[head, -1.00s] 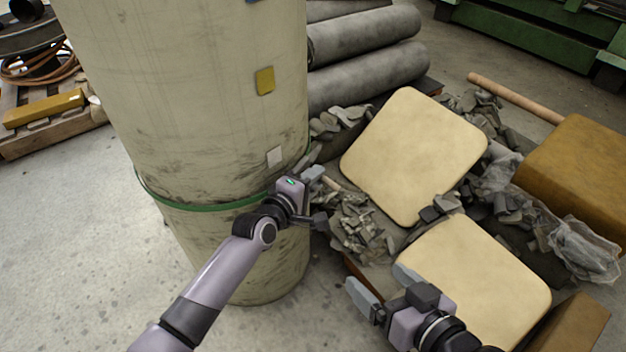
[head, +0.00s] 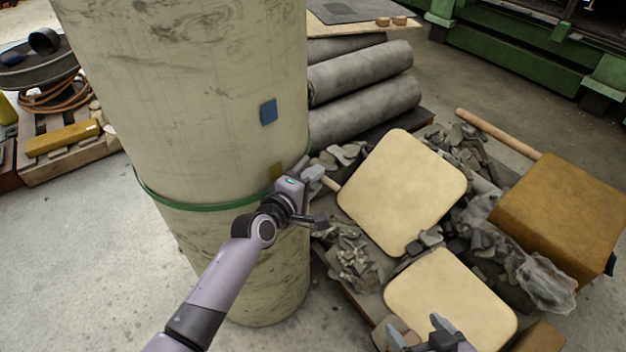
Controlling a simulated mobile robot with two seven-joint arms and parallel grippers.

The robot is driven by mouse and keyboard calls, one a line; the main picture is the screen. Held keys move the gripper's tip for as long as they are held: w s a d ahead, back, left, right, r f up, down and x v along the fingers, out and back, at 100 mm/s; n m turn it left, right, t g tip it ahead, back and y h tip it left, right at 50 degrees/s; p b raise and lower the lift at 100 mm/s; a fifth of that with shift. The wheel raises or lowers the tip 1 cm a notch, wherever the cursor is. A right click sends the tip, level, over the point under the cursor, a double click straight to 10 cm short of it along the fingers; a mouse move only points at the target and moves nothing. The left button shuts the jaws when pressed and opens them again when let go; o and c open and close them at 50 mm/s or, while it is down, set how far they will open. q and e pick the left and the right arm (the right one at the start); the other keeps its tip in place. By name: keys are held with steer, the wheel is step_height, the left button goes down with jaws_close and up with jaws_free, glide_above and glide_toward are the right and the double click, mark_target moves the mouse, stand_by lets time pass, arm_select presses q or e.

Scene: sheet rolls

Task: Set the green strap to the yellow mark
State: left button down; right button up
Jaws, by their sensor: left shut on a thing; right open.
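A tall pale roll (head: 190,90) stands upright at left of centre. The green strap (head: 200,207) goes around it, tilted in the picture and partly hidden by my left gripper. The yellow mark (head: 277,171) is on the roll right beside that gripper, at or slightly above the strap's line; its lower part looks covered. A blue mark (head: 268,112) sits higher up. My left gripper (head: 318,196) is shut at the roll's right side, on the strap, though the grip itself is hidden. My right gripper (head: 419,330) is open and empty at the bottom edge.
Grey rolls (head: 365,85) lie behind. To the right are cream pads (head: 400,190), rubble (head: 350,255) and a brown block (head: 560,215). A pallet (head: 70,155) with a cable coil stands at left. The floor at front left is clear.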

arm_select(q)
step_height(320, 180, up, 4)
steer(key=p, duration=0.2)
steer(key=shift+a+f+p, duration=0.1)
steer(key=shift+p, duration=0.2)
steer(key=c, duration=1.1)
jaws_free()
steer(key=shift+o, duration=0.2)
steer(key=shift+s, duration=0.1)
